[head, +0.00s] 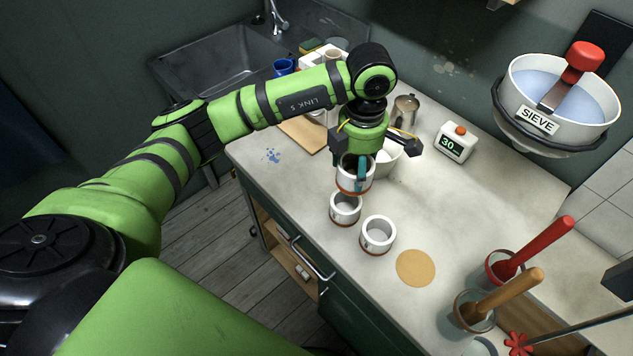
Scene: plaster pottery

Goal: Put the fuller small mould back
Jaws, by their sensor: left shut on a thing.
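My left gripper (353,163) is shut on a small white mould (355,184) with a reddish-brown band and holds it up above the worktop. The gripper hides part of its top, and I cannot see how full it is. Two similar white moulds stand upright on the worktop below it. The nearer-left mould (345,211) is just under the held one, and the other mould (378,238) is to its right. Both look hollow, with pale insides. A round tan disc (416,268) lies bare to the right of them. My right gripper is not in view.
The grey worktop (500,215) is clear around the timer (456,142). A white bowl (388,158) and a metal jug (404,110) stand behind my gripper. Pots with a red pestle (540,245) and a wooden pestle (510,292) stand front right. A sieve (560,95) hangs upper right.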

